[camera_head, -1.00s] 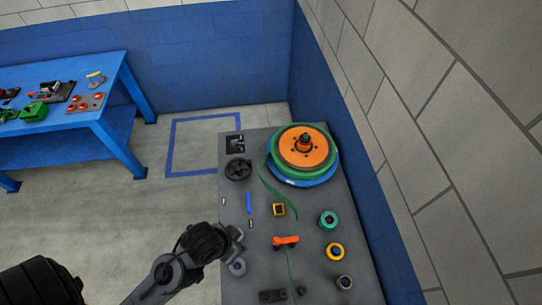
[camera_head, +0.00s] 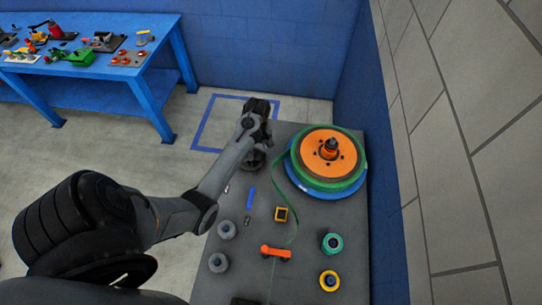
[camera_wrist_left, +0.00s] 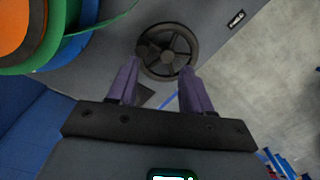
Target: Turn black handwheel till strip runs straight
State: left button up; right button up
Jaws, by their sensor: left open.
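The black handwheel (camera_wrist_left: 167,50) lies flat on the grey panel, with spokes and a hub, just past my left gripper's fingertips in the left wrist view. My left gripper (camera_wrist_left: 158,72) is open, its two purple fingers apart, with nothing between them. In the head view my left arm reaches over the handwheel's place and mostly hides it. The green strip (camera_head: 297,225) leaves the orange and green reel (camera_head: 325,155) and curves down to the orange guide (camera_head: 275,252). It bows rather than running straight. My right gripper is out of view.
A wall stands close on the right. A blue table (camera_head: 120,75) is at the back left.

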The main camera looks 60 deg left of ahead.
aim_at(263, 154)
pick_arm(q)
jog(key=shift+w+r, duration=0.5)
jog(key=shift+w, duration=0.25)
jog(key=shift+w+t, duration=0.2)
jog(key=shift+t, duration=0.1)
jog(key=shift+w+f, duration=0.1)
jog(key=shift+f, duration=0.1)
notch_tip(263, 154, down, 10)
jog(key=shift+r, duration=0.15)
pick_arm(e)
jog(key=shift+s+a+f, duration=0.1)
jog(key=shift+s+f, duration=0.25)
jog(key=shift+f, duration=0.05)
pick_arm(q)
grip_shut()
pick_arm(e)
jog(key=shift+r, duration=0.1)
